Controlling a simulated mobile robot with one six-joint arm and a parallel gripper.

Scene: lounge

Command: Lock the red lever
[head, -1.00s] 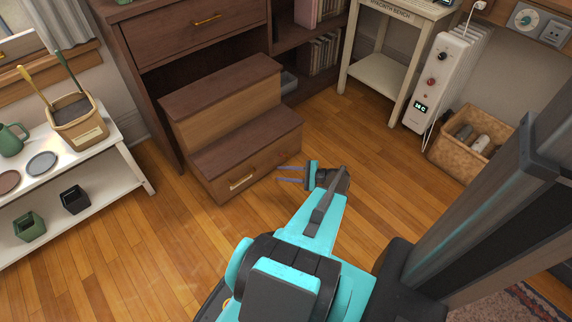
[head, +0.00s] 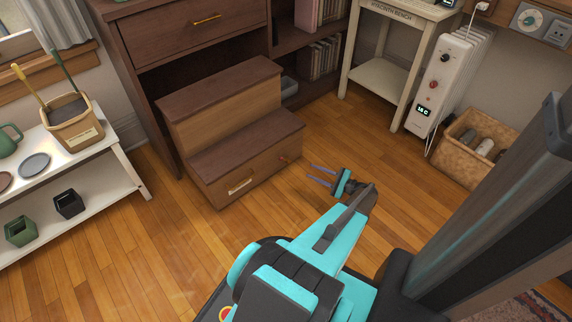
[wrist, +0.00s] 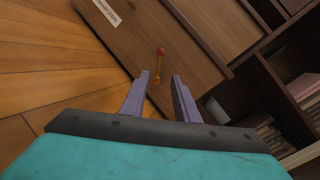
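The red lever is small, with a red knob (wrist: 161,51) and an orange stem, on the lower drawer front of the wooden step unit (head: 241,150). In the head view it shows only as a small orange mark (head: 284,159) near the right end of that front. My gripper (head: 309,172) is open and empty, to the right of the drawer front. In the wrist view, my two purple fingers (wrist: 160,78) point toward the front, and the lever shows in the gap between them, beyond the tips. I cannot tell the exact distance.
A white shelf (head: 115,165) with pots stands at the left. A white heater (head: 440,75), a wicker basket (head: 455,158) and a pale bench (head: 390,75) stand at the right. The wooden floor (head: 165,245) in front of the step unit is clear.

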